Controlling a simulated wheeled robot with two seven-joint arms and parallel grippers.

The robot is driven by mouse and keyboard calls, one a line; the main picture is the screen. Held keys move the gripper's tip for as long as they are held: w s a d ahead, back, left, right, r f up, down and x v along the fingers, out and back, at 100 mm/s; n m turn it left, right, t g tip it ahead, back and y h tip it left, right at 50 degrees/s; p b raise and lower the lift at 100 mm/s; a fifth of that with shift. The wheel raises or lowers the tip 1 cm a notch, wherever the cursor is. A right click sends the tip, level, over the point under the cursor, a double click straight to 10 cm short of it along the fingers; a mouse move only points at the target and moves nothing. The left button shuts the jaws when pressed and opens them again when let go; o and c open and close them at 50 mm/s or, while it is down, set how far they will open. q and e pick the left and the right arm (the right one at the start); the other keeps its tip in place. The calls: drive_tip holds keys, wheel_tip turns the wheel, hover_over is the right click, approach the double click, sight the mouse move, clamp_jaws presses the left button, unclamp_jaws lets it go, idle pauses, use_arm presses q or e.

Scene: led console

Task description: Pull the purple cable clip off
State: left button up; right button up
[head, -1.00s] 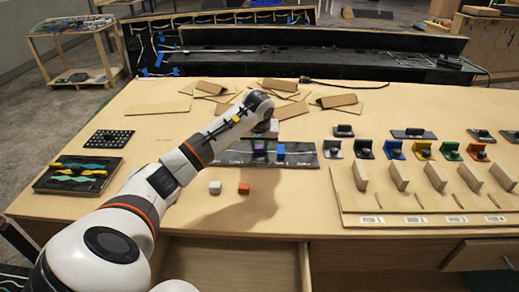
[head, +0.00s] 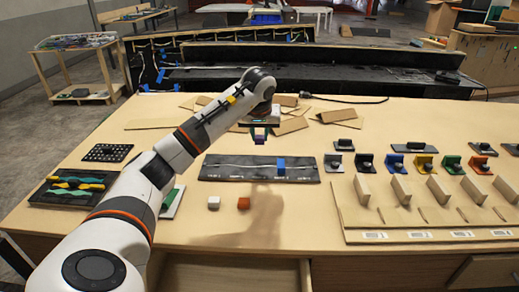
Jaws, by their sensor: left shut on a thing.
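The black cable board (head: 228,174) lies in the middle of the table with a pale cable running along it. A blue clip (head: 281,167) stands on the board's right part. My left gripper (head: 260,132) is above the board's far edge, pointing down, shut on the small purple clip (head: 260,140). The purple clip looks clear of the cable and the board. My right gripper is out of view.
A wooden rack (head: 400,217) and several coloured clips stand at right. An open drawer (head: 230,274) is below the table's front edge.

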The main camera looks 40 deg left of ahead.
sight(259, 137)
use_arm(q)
wheel_tip(259, 137, up, 2)
drive_tip(key=shift+p, duration=0.35)
wheel_tip(259, 137, up, 3)
drive_tip(key=p, duration=0.3)
drive_tip(key=shift+r+p, duration=0.15)
drive_tip(key=shift+p, duration=0.25)
